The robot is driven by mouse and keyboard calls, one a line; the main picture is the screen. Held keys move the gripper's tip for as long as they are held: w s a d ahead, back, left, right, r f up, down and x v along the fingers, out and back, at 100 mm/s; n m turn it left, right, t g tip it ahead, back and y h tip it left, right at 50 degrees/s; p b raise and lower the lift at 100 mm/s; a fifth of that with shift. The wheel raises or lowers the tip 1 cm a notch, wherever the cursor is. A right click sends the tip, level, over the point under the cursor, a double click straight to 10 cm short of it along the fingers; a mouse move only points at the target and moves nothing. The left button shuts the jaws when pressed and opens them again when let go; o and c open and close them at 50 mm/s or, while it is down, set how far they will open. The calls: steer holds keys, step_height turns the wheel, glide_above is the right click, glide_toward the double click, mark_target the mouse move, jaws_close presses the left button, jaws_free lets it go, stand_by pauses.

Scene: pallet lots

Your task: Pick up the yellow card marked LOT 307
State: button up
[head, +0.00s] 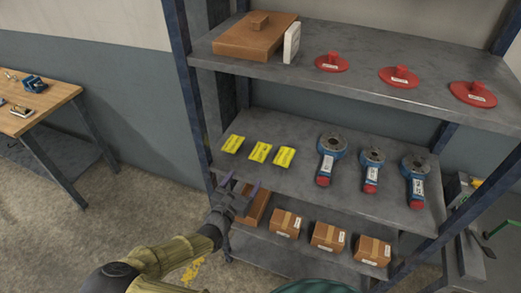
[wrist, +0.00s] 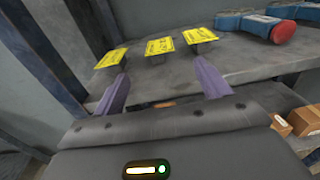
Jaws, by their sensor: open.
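Three yellow cards lie in a row on the left of the middle shelf (head: 300,178): a left card (head: 232,144), a middle card (head: 260,152) and a right card (head: 284,157). Their print is too small to read, so I cannot tell which is LOT 307. The wrist view shows the left card (wrist: 111,58), the middle card (wrist: 160,46) and the right card (wrist: 199,35) beyond my fingers. My gripper (head: 241,184) is open and empty at the front edge of the middle shelf, apart from the cards. Its two purple fingers (wrist: 162,82) point toward them.
Several blue grinder-like tools with red ends, one here (head: 331,158), lie right of the cards. The upper shelf (head: 350,75) overhangs the back. A blue rack post (head: 187,85) stands close on the left. Cardboard boxes, one here (head: 286,223), sit on the shelf below.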

mark_target(255, 169)
steer(key=x, duration=0.4)
steer(key=shift+w+p, duration=0.1)
steer(key=shift+p, duration=0.3)
steer(key=shift+w+d, duration=0.15)
steer(key=shift+w, duration=0.05)
steer(key=x, duration=0.1)
steer(key=p+x, duration=0.1)
steer(key=x, duration=0.3)
steer(key=shift+w+f+p, duration=0.2)
steer(key=shift+f+p, duration=0.1)
steer(key=shift+p, duration=0.1)
steer(key=shift+c, duration=0.3)
steer(key=c, duration=1)
